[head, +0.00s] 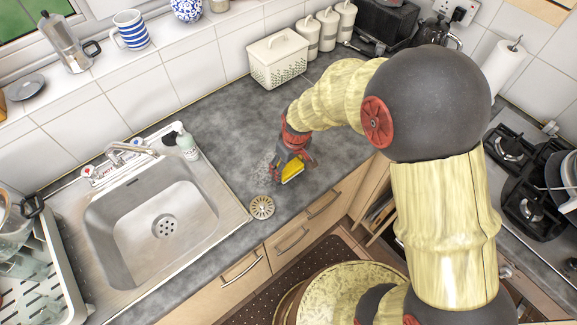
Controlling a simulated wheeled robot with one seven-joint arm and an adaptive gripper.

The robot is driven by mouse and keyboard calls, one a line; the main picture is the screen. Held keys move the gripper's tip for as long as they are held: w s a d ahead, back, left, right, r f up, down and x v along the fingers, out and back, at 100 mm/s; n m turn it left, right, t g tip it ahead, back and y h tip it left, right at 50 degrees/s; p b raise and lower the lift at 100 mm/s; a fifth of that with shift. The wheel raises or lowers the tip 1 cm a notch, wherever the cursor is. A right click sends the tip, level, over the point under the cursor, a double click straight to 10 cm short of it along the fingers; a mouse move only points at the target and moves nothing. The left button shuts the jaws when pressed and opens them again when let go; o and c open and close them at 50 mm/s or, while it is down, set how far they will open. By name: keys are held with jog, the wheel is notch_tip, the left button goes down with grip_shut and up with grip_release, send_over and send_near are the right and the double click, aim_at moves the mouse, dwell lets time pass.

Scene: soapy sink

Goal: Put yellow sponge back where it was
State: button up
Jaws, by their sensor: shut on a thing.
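My gripper (294,163) is above the grey worktop to the right of the sink, pointing down. It is shut on the yellow sponge (292,172), which shows as a small yellow strip at the gripper's lower end. The fingers hide most of the sponge. I cannot tell whether the sponge touches the worktop or is held a little above it. Pale speckles, perhaps suds, lie on the worktop (263,170) just left of the gripper.
The steel sink (125,225) is on the left with a soap bottle (186,141) at its back corner. A round strainer (262,207) lies near the worktop's front edge. A white bread bin (277,60) and canisters stand at the back. A hob (520,165) is on the right.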

jog(key=shift+f, duration=0.15)
jog(key=o, duration=1)
jog(key=shift+o, duration=0.2)
notch_tip(320, 180, up, 11)
jog(key=s+d+p, duration=0.1)
jog(key=p, duration=0.1)
notch_tip(320, 180, up, 8)
jog(key=f+m+t, duration=0.1)
send_over(292, 169)
jog(key=s+d, duration=0.2)
jog(key=d, duration=0.1)
jog(key=s+d+r+m+t, duration=0.1)
jog(key=s+d+r+m, duration=0.2)
jog(key=s+d+r, duration=0.2)
jog(key=s+d+r+m+t, duration=0.2)
jog(key=s+d+r, duration=0.3)
jog(key=s+r, duration=0.3)
jog(key=s, duration=0.3)
jog(key=shift+s+d+r+m+h, duration=0.15)
jog(key=shift+s+r+m+h, duration=0.15)
jog(key=shift+r+m+h, duration=0.1)
